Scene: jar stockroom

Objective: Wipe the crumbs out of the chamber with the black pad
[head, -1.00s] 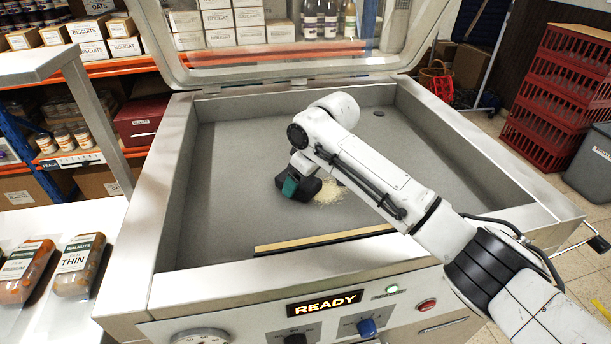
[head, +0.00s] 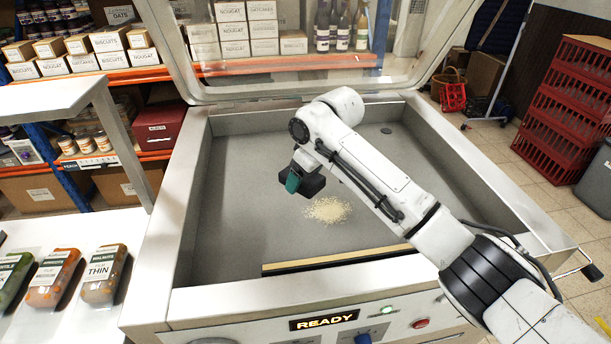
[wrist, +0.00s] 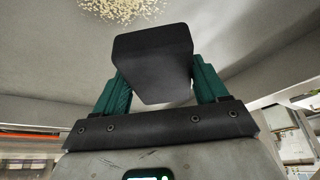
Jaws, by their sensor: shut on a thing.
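The chamber (head: 240,215) is a grey open basin under a raised clear lid. A patch of pale crumbs (head: 327,210) lies on its floor near the middle. My gripper (head: 301,180) is over the chamber, just left of and beyond the crumbs. The wrist view shows its two green fingers shut on the black pad (wrist: 152,62), one on each side. The crumbs also show at the top of the wrist view (wrist: 125,10). The pad looks apart from the crumbs; its height above the floor is hard to tell.
A light sealing bar (head: 335,258) runs along the chamber's front edge. The raised lid (head: 280,85) stands at the back. Packed bags (head: 103,272) lie on a white table at the left. Red crates (head: 568,110) stand at the right. The chamber's left floor is clear.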

